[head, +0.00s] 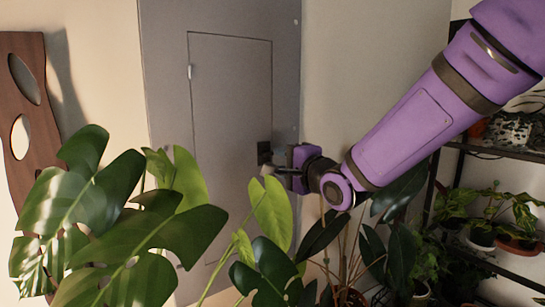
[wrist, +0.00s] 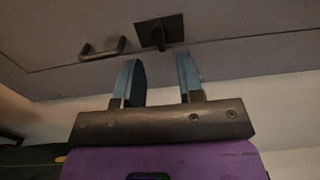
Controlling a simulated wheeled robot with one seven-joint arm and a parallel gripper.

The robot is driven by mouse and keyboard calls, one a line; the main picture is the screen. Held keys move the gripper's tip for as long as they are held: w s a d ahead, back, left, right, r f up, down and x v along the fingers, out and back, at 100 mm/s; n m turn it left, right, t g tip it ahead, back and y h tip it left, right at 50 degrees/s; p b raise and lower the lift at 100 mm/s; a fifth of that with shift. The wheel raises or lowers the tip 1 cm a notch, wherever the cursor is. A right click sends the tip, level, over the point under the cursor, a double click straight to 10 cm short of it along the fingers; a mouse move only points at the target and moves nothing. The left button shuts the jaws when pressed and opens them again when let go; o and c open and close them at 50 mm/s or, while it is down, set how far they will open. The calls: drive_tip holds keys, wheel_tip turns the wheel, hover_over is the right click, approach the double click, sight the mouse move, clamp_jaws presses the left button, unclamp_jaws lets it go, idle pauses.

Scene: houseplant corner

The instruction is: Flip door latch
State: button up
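A grey door (head: 230,105) is set in a grey panel on the wall and looks closed. Its latch (head: 264,148) is a dark plate near the door's right edge, partly hidden by my gripper (head: 271,172) in the head view. In the wrist view the latch (wrist: 160,32) shows as a dark square plate with a short lever on it, just beyond the fingertips and between them in the picture. My gripper (wrist: 159,65) is open with nothing between its two blue-grey fingers. I see no clear contact with the latch.
A dark U-shaped handle (wrist: 103,48) sits left of the latch in the wrist view. Large monstera leaves (head: 130,225) and other foliage (head: 272,210) stand in front, below my gripper. A plant shelf (head: 500,150) stands at the right. A wooden board (head: 38,110) is at the left.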

sight(268, 155)
drive_tip(key=shift+x, duration=2.5)
drive_tip(key=shift+s, duration=0.1)
clamp_jaws()
